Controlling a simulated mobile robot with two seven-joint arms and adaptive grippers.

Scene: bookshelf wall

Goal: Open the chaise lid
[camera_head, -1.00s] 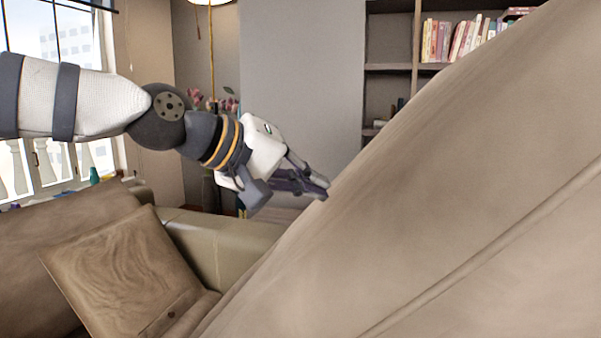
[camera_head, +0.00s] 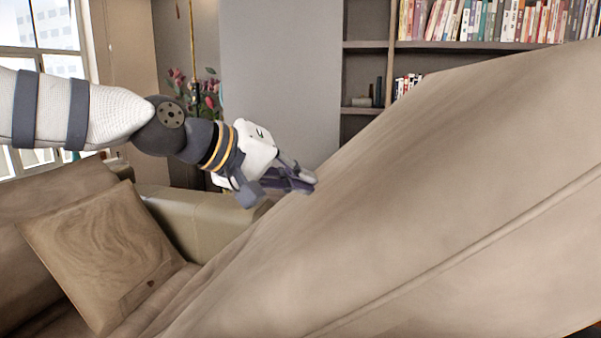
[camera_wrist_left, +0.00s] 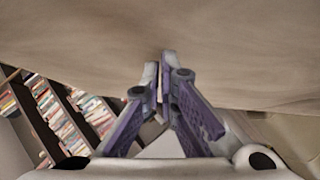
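The chaise lid (camera_head: 440,200) is a large beige padded panel, tilted up across the right of the head view, with a seam along it. My left gripper (camera_head: 308,184) is at the lid's upper left edge, its fingers overlapping that edge in the picture. In the left wrist view the fingertips (camera_wrist_left: 164,62) are drawn together against the lid's beige surface (camera_wrist_left: 235,45). No part of the lid shows clearly between them; whether they touch it cannot be told. My right gripper is not in view.
A sofa cushion (camera_head: 105,255) leans at the lower left beside a beige armrest (camera_head: 195,222). A bookshelf (camera_head: 420,45) with books stands behind the lid. A plant with pink flowers (camera_head: 205,100) and a window (camera_head: 50,50) are at the back left.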

